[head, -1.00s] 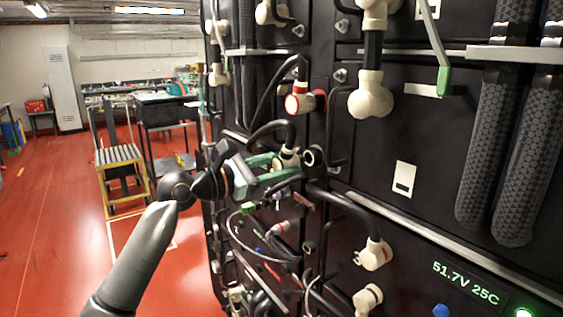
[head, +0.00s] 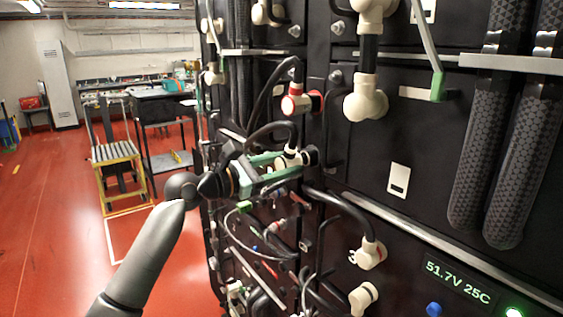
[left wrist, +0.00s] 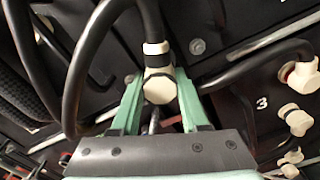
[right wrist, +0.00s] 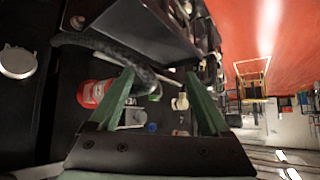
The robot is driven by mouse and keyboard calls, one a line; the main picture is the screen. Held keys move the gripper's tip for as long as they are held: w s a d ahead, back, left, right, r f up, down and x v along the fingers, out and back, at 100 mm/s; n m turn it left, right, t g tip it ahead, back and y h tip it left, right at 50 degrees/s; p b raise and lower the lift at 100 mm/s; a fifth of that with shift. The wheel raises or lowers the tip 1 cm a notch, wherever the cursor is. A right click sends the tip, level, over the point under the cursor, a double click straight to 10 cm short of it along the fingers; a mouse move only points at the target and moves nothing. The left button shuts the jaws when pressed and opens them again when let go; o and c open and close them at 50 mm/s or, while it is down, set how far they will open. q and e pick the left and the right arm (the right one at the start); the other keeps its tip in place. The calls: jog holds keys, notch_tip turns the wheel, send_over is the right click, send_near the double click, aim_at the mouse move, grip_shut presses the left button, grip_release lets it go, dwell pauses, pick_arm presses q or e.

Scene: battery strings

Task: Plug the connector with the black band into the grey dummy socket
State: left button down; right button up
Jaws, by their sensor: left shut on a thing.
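The cream elbow connector with the black band (left wrist: 158,84) sits between the green fingers of my left gripper (left wrist: 158,92), its thick black cable running up. My left gripper is shut on it. In the head view my left gripper (head: 302,160) reaches in from the left at the rack front, and the connector (head: 288,159) is partly hidden by the fingers. A dark round fitting (head: 311,155) lies at the fingertips; I cannot tell whether it is the grey dummy socket or whether the connector touches it. My right gripper (right wrist: 165,92) is open and shows only in its wrist view.
A red-banded connector (head: 296,104) is above my left gripper. Cream connectors (head: 371,254) and a lit display (head: 458,283) are lower right. Loose cables hang below. A yellow step stool (head: 115,155) stands on the open red floor at left.

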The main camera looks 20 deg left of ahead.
pick_arm(q)
jog(key=shift+p+x, duration=0.45)
jog(key=shift+x, duration=0.35)
pick_arm(e)
jog(key=shift+s+r, duration=0.1)
jog(key=shift+r, duration=0.35)
pick_arm(q)
jog(key=shift+c, duration=1.6)
grip_release()
pick_arm(e)
jog(key=shift+s, duration=0.1)
